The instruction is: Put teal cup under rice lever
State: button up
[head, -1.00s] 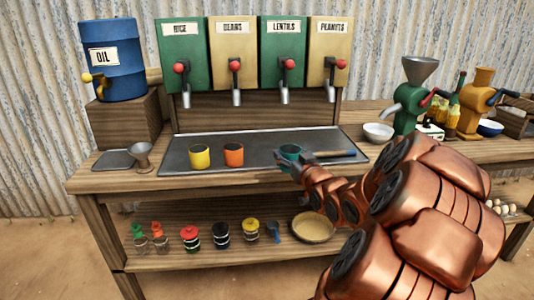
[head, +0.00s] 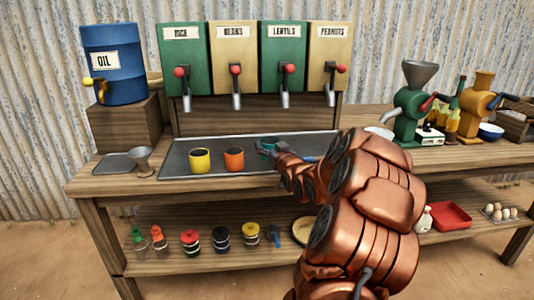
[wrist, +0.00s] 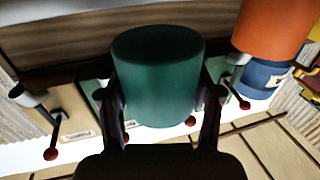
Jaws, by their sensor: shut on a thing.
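The teal cup (head: 264,147) is between the fingers of my gripper (head: 276,150), over the right-middle part of the metal tray. It fills the middle of the wrist view (wrist: 158,80), with a finger of my gripper (wrist: 160,100) on each side. I cannot tell whether its base touches the tray. The rice dispenser (head: 184,55) is the leftmost green box, labelled RICE. Its lever (head: 180,72) has a red knob, with a spout (head: 186,102) below. The cup is right of that spout, roughly below the lentils spout (head: 285,99).
A yellow cup (head: 200,160) and an orange cup (head: 234,159) stand on the tray (head: 178,167), left of my gripper. Bare tray lies behind them, under the rice spout. A blue oil barrel (head: 113,72) stands at the left; a metal funnel (head: 142,162) is left of the tray.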

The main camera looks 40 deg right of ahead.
jog(key=shift+w, duration=0.45)
jog(key=shift+w+d+f, duration=0.1)
jog(key=shift+w+f, duration=0.05)
jog(key=shift+f, duration=0.65)
jog(key=shift+w+d+f, duration=0.1)
jog(key=shift+w+f, duration=0.05)
jog(key=shift+f, duration=0.65)
jog(key=shift+f+b, duration=0.25)
jog(key=shift+b, duration=0.05)
jog(key=o, duration=1.1)
jog(key=shift+r, duration=0.1)
